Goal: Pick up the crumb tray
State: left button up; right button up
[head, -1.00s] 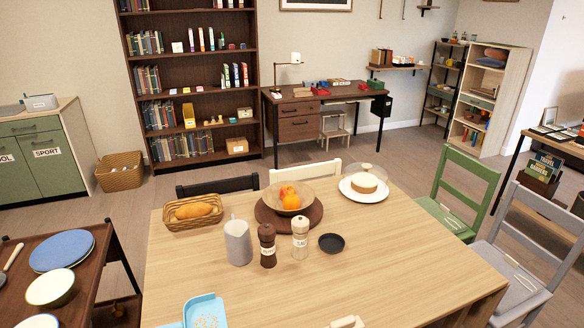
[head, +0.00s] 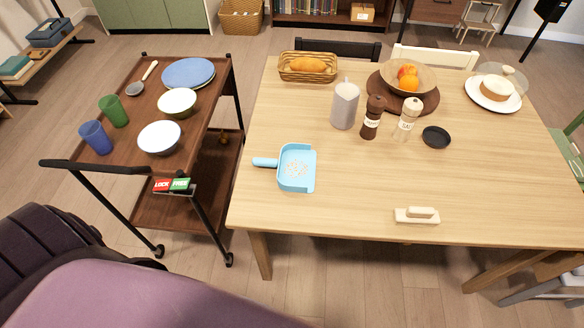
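The crumb tray (head: 297,181) is a light blue scoop with a short handle pointing left. It lies on the left part of the wooden table, with small crumbs in it. Nothing of mine touches it. Neither of my grippers shows in the head view.
The wooden table (head: 350,215) carries a cream handled block (head: 417,215), a grey pitcher (head: 344,106), two mills, a black dish (head: 436,137), a bread basket (head: 309,67) and a fruit bowl (head: 408,77). A dark cart (head: 190,135) with dishes and cups stands left of the table.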

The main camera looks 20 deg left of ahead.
aim_at(297, 165)
jog(key=u, duration=0.75)
